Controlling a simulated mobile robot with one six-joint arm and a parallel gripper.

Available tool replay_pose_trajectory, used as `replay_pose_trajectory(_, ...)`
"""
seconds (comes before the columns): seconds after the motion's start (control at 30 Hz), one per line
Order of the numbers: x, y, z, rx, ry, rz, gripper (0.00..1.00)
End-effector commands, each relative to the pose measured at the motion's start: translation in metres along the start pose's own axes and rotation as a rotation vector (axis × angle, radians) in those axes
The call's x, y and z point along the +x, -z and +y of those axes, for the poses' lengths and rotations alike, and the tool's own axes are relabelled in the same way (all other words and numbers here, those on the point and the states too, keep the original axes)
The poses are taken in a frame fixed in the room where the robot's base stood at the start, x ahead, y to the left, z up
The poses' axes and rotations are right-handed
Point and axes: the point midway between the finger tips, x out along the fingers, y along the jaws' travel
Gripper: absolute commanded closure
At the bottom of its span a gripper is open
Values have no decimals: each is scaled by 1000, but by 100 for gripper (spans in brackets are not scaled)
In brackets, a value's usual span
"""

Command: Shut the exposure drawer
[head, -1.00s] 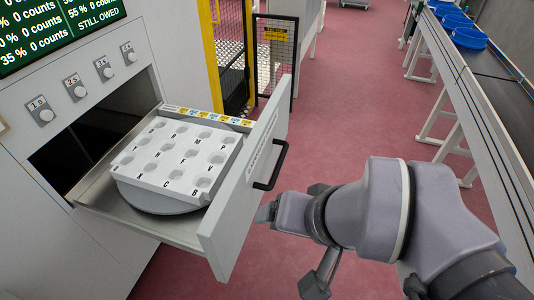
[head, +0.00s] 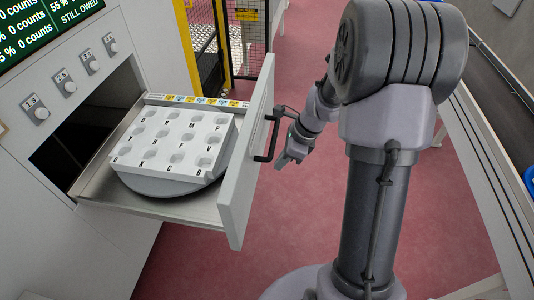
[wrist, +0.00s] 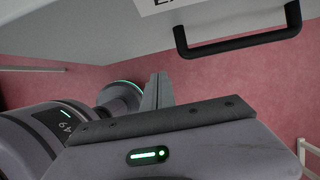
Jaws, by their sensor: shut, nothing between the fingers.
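The exposure drawer (head: 246,165) is pulled out of the grey cabinet, its front panel facing right. A black bar handle (head: 273,140) is on the panel; it also shows at the top of the wrist view (wrist: 240,45). Inside the drawer, a white lettered tray (head: 170,165) with several wells sits on a round grey plate (head: 165,187). My gripper (head: 281,163) is just right of the panel, close to the handle. In the wrist view its fingers (wrist: 158,92) are shut and empty, below and left of the handle. I cannot tell whether they touch the panel.
The cabinet (head: 60,65) has several numbered knobs and a dark opening behind the drawer. A yellow-framed mesh gate (head: 245,40) stands behind. A long conveyor bench (head: 490,170) runs along the right. Red floor (head: 240,275) is clear in front of the drawer.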

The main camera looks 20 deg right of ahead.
Motion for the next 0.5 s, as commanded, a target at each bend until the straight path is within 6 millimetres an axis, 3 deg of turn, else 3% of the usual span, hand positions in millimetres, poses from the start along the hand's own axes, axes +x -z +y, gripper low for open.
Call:
replay_pose_trajectory(0.03, 16, 2, 1, -2, -3, 1, 100)
replay_pose_trajectory(0.3, 75, 2, 1, -4, -3, 2, 100)
replay_pose_trajectory(0.5, 81, -28, 1, -7, 0, 1, 100)
